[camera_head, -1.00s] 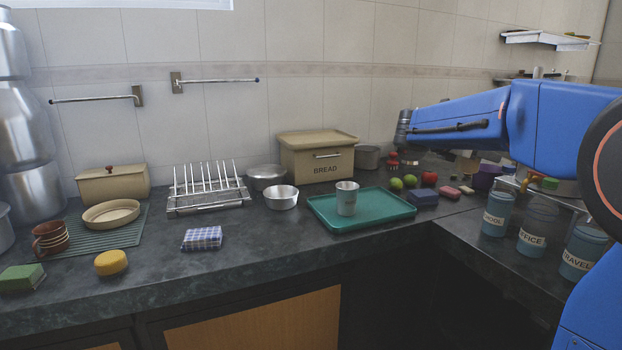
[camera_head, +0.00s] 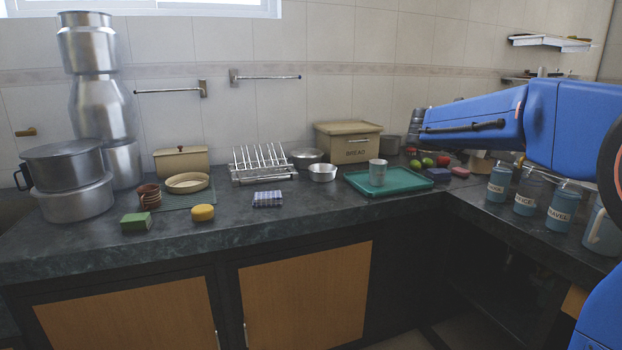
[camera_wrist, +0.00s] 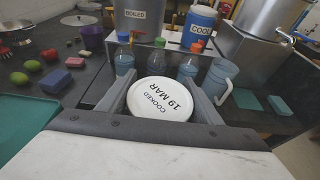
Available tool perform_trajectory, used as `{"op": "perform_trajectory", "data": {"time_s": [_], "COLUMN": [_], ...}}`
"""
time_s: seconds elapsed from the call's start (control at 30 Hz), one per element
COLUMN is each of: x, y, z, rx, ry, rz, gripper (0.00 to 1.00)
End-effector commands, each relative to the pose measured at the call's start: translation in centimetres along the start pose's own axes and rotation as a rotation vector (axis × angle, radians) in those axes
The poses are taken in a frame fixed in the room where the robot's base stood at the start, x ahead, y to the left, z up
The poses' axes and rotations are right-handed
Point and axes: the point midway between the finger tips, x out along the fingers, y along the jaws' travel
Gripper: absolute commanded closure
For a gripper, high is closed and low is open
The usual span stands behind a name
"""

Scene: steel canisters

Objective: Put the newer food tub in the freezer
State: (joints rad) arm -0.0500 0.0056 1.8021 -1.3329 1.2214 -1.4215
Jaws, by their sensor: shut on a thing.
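In the wrist view a round food tub (camera_wrist: 163,100) with a white lid sits between the two grey fingers of my gripper (camera_wrist: 158,88). The lid reads "COOKED 19 MAR". My gripper is shut on this tub, one finger on each side, with the lid facing the camera. The tub's lower part is hidden. In the head view my blue arm reaches in from the right, and the held tub cannot be made out there. No freezer and no second dated tub can be made out.
The dark counter (camera_head: 330,212) carries a green tray (camera_head: 410,181) with a metal cup (camera_head: 377,172), a bread bin (camera_head: 347,142), a dish rack (camera_head: 262,165) and stacked steel pots (camera_head: 70,180). Labelled blue bottles (camera_head: 562,205) stand at right. Wooden cupboard doors (camera_head: 305,297) are below.

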Motion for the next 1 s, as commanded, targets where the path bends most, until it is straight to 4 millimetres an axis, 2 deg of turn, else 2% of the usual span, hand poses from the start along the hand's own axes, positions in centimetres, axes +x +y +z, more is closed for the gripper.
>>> {"op": "perform_trajectory", "data": {"time_s": [0.27, 0.57, 0.67, 0.77, 1.0], "x": [1.2, 3.0, 3.6, 4.2, 4.6], "y": [1.9, 5.7, 7.4, 9.6, 14.6], "z": [-2.2, -6.8, -9.1, -12.5, -22.9], "rx": [-0.008, -0.030, -0.042, -0.064, -0.129], "ry": [0.000, 0.002, 0.002, 0.003, 0.005], "rz": [0.017, 0.080, 0.120, 0.182, 0.385], "gripper": [0.73, 0.73, 0.73, 0.73, 0.73]}}
